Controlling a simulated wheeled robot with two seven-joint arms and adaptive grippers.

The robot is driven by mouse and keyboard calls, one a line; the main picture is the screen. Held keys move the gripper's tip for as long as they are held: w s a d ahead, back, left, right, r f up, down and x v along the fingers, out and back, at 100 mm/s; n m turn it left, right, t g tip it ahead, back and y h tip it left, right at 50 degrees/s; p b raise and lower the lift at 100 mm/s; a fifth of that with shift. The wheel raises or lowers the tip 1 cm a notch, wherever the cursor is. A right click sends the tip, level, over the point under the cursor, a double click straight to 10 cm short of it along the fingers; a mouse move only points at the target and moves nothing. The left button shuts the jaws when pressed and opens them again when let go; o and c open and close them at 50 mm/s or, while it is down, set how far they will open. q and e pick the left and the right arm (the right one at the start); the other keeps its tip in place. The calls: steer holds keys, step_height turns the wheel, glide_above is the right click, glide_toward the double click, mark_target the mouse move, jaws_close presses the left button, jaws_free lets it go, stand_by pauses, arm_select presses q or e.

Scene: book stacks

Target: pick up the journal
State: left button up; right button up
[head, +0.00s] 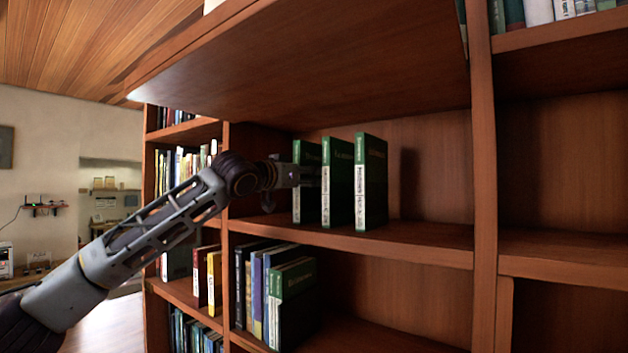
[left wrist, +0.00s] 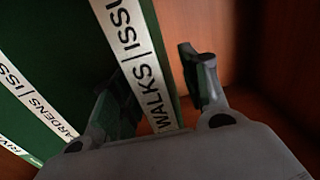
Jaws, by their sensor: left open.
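The journal between my fingers is a thin dark green volume (head: 311,207) with a white spine label, upright at the left of three alike on the middle shelf. In the left wrist view its label (left wrist: 138,55) reads "WALKS | ISSU". My left gripper (head: 300,174) is open at its spine; it also shows in the left wrist view (left wrist: 160,95), with one finger on each side of the journal. Whether the fingers touch it I cannot tell. The right gripper is not in view.
Two similar green volumes, the middle one (head: 340,185) and the right one (head: 373,180), stand beside it with narrow gaps. The shelf board (head: 420,240) is clear to their right.

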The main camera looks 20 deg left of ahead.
arm_select(q)
steer(key=shift+x, duration=0.8)
jaws_close()
steer(key=shift+s, duration=0.1)
